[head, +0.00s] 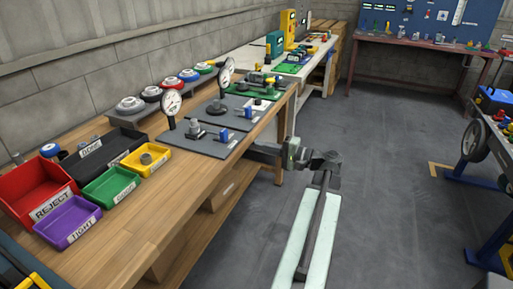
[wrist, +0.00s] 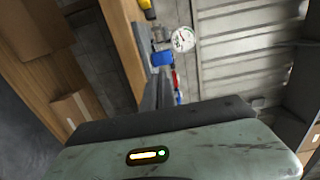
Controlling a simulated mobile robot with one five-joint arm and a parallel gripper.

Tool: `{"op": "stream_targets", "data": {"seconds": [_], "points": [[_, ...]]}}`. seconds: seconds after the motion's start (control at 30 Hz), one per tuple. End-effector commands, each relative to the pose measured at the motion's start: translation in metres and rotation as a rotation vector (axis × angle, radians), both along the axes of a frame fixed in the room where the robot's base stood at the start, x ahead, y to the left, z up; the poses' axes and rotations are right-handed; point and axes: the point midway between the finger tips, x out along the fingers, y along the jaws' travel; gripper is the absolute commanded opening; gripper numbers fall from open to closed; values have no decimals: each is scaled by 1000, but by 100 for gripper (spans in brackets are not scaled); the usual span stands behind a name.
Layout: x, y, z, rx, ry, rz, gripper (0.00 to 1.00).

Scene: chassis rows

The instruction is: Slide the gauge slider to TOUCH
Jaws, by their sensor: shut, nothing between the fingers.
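A grey plate (head: 208,144) lies near the front edge of the wooden bench. It carries a round dial gauge (head: 171,103) on a post, a grey metal part (head: 194,127) and a small blue block (head: 222,137), which looks like the slider. No TOUCH mark is readable. My gripper (head: 254,153) is at the bench's front edge, right of the plate and apart from the blue block. In the wrist view, my gripper's fingers (wrist: 160,80) are shut and empty, pointing toward a blue block (wrist: 162,58) beside a white dial (wrist: 183,39).
A second gauge plate (head: 222,108) stands farther along the bench. Red (head: 40,190), purple (head: 70,222), green (head: 110,187) and yellow (head: 145,160) bins sit at the near left. Coloured round parts line the wall. Open floor (head: 385,150) lies to the right.

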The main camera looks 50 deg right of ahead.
Motion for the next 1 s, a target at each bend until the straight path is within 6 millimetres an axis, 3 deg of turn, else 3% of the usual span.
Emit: {"op": "stream_targets", "data": {"seconds": [0.3, 0.5, 1.0], "points": [[70, 18, 0, 0, 1, 5, 0], [100, 25, 0, 0, 1, 3, 0], [110, 28, 0, 0, 1, 1, 0]]}}
